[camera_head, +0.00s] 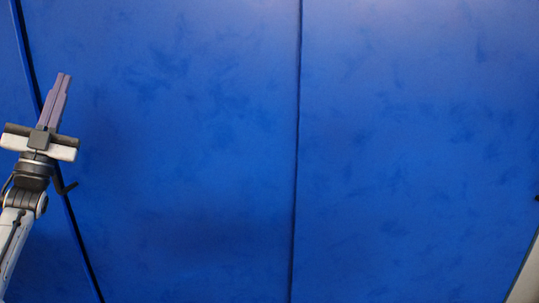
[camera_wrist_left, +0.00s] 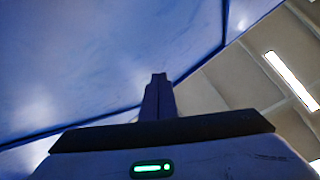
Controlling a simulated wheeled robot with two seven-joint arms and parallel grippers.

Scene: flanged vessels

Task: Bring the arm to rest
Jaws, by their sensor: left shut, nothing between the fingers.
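My left gripper (camera_head: 64,76) is at the left of the head view, its arm coming up from the lower left corner. Its two fingers point up and are shut together with nothing between them. In the left wrist view the same shut fingers (camera_wrist_left: 159,76) stand above the dark gripper body. The fingers show in front of a blue panelled surface (camera_head: 200,150); I cannot tell how far they are from it. My right gripper is not in either view.
The blue surface fills most of the head view, with dark seams (camera_head: 297,150) between its panels. A pale strip (camera_head: 527,280) shows at the lower right corner. In the left wrist view a beige ceiling (camera_wrist_left: 225,85) with a bright lamp (camera_wrist_left: 290,80) lies to the right.

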